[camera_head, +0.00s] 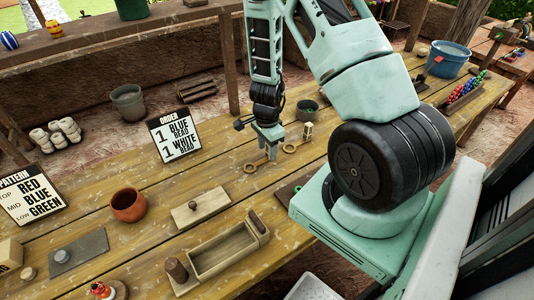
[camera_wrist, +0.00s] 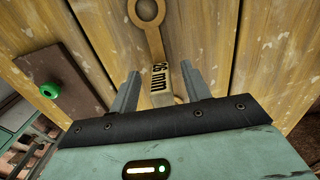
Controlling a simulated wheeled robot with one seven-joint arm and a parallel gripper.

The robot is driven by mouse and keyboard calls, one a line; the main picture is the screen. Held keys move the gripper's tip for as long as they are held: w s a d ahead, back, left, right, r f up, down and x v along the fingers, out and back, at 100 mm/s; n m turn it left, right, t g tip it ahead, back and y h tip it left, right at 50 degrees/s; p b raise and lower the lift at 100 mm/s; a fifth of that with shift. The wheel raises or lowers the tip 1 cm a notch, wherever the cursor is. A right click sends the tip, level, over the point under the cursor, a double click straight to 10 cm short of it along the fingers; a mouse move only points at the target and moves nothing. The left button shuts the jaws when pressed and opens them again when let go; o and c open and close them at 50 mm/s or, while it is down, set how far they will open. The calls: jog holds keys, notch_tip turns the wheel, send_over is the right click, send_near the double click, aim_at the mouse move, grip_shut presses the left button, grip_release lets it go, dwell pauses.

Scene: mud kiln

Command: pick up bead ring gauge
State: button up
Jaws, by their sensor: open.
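The bead ring gauge is a light wooden piece with a ring at its end (camera_wrist: 147,12), a narrow handle and a block with black "mm" lettering; the digits are hard to read. In the head view, a ring of it (camera_head: 290,148) lies on the table. My gripper (camera_wrist: 158,80) is open. In the wrist view its fingers stand on either side of the lettered block, with gaps visible. In the head view my gripper (camera_head: 270,152) points down over the table beside the ring. The gauge's near end is partly hidden by my gripper.
A brown board with a green bead (camera_wrist: 50,90) lies left of the gauge in the wrist view.

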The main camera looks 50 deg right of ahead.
jog(key=shift+f, duration=0.2)
grip_shut()
jog(key=shift+r, duration=0.15)
notch_tip(320, 180, up, 10)
jog(key=shift+f+p, duration=0.1)
jog(key=shift+p, duration=0.5)
